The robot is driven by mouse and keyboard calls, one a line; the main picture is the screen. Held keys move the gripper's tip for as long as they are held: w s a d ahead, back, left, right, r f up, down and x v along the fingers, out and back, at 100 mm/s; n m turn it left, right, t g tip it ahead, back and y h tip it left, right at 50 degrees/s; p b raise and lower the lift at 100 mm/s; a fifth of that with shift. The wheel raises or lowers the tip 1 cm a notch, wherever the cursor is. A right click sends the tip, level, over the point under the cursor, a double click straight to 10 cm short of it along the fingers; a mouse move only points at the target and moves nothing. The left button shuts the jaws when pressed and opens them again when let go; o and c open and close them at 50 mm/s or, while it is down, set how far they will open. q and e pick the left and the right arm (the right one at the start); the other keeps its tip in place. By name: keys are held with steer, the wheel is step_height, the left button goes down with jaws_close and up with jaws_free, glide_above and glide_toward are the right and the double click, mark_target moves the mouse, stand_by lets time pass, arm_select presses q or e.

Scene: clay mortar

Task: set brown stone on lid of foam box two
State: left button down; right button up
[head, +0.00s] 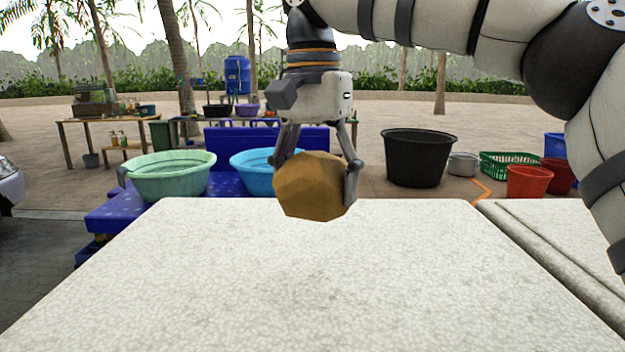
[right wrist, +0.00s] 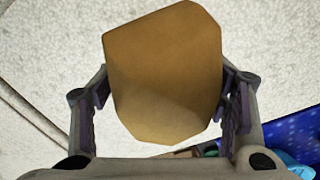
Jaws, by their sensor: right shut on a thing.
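The brown stone (head: 310,187) is a faceted, tan-brown block held in the air near the far edge of a white foam lid. My right gripper (head: 316,172) points down and is shut on the stone, with a finger on each side. In the right wrist view the stone (right wrist: 165,72) sits between both fingers (right wrist: 165,100), with the white foam surface behind it. The large white foam lid (head: 300,290) fills the front of the head view and is bare. A second white foam lid (head: 585,235) lies to its right. Which one is box two cannot be told. My left gripper is not in view.
Behind the lids stand a green basin (head: 170,180), a blue basin (head: 252,180) and a black tub (head: 418,160). Red buckets (head: 528,182) and a green crate (head: 507,165) stand at the right. A narrow gap separates the two lids.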

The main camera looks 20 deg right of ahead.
steer(key=shift+w+a, duration=0.15)
steer(key=shift+a, duration=0.15)
glide_above(313, 271)
steer(key=shift+w+f, duration=0.1)
steer(key=shift+f, duration=4.2)
steer(key=shift+f, duration=0.6)
steer(key=o, duration=1.9)
steer(key=shift+c, duration=0.2)
steer(key=o, duration=0.4)
steer(key=shift+f, duration=0.15)
step_height(313, 271, up, 10)
steer(key=shift+r, duration=0.1)
